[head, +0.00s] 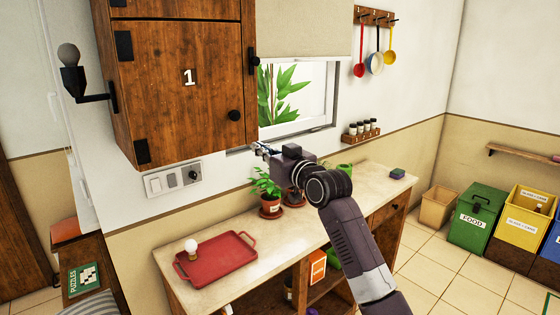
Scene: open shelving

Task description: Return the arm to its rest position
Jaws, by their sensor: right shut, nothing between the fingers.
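My right arm (355,240) reaches up from the lower right over the counter. Its gripper (262,149) points left, in front of the window and near the lower right corner of the wooden wall cabinet (185,90) marked 1. The gripper looks small from here; it is shut and holds nothing. It appears apart from the cabinet. My left gripper is not in view.
The counter (310,228) carries a red tray (222,262) with a light bulb (191,246), and potted plants (268,190) just below the gripper. A wall lamp (74,75) is left of the cabinet. Bins (480,215) stand on the floor at right.

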